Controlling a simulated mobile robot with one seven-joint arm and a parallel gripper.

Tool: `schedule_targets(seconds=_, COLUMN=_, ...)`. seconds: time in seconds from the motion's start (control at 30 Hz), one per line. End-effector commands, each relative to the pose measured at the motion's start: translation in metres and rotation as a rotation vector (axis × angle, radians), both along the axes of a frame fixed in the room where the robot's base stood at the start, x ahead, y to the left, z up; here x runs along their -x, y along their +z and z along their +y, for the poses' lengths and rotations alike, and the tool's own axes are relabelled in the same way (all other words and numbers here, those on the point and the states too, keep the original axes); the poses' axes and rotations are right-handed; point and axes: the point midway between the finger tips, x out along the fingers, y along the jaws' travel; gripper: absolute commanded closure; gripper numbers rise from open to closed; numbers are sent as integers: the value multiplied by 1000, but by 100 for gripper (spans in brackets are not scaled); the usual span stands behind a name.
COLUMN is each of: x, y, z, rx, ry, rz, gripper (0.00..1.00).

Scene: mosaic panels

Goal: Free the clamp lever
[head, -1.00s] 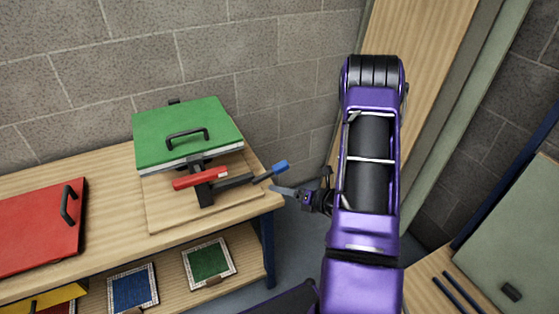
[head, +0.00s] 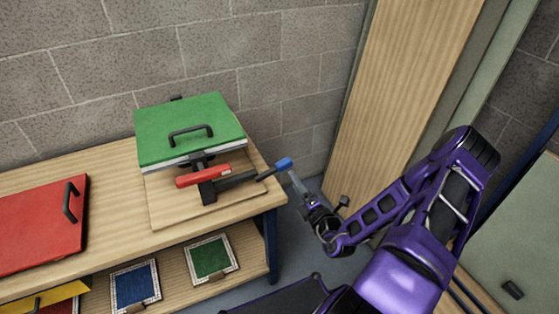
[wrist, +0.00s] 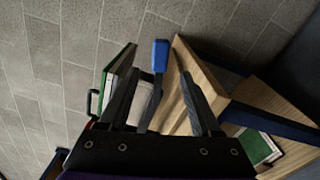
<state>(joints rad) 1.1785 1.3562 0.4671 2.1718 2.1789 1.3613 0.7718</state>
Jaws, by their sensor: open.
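The clamp lever (head: 240,180) is a dark bar with a blue tip (head: 284,163) that sticks out past the right edge of the bench. A red bar (head: 203,176) sits at the clamp, in front of a green panel (head: 190,125) with a black handle. My gripper (head: 295,178) is open and empty, just right of and below the blue tip. In the wrist view the blue tip (wrist: 160,55) shows in line with the gap between my fingertips (wrist: 160,74). I cannot tell whether it lies between the fingers.
A red panel (head: 40,225) with a handle lies at the bench's left. The lower shelf (head: 185,290) holds blue (head: 135,287) and green (head: 210,257) mosaic squares. A block wall (head: 230,50) stands behind. A tall wooden panel (head: 405,90) stands at the right.

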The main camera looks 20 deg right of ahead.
Motion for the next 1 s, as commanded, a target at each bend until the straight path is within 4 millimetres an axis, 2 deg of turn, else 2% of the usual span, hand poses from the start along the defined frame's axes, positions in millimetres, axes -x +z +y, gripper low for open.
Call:
schedule_targets(seconds=0.03, x=-12, y=0, z=1, rx=1, ry=3, rz=-2, gripper=35)
schedule_targets(seconds=0.3, x=-71, y=0, z=3, rx=2, ry=2, rz=-1, gripper=35)
schedule_targets(seconds=0.5, x=-105, y=-1, z=4, rx=2, ry=2, rz=-1, gripper=35)
schedule_targets(seconds=0.7, x=-120, y=0, z=5, rx=0, ry=2, rz=1, gripper=35)
schedule_targets(seconds=1.0, x=-122, y=0, z=4, rx=0, ry=1, rz=1, gripper=35)
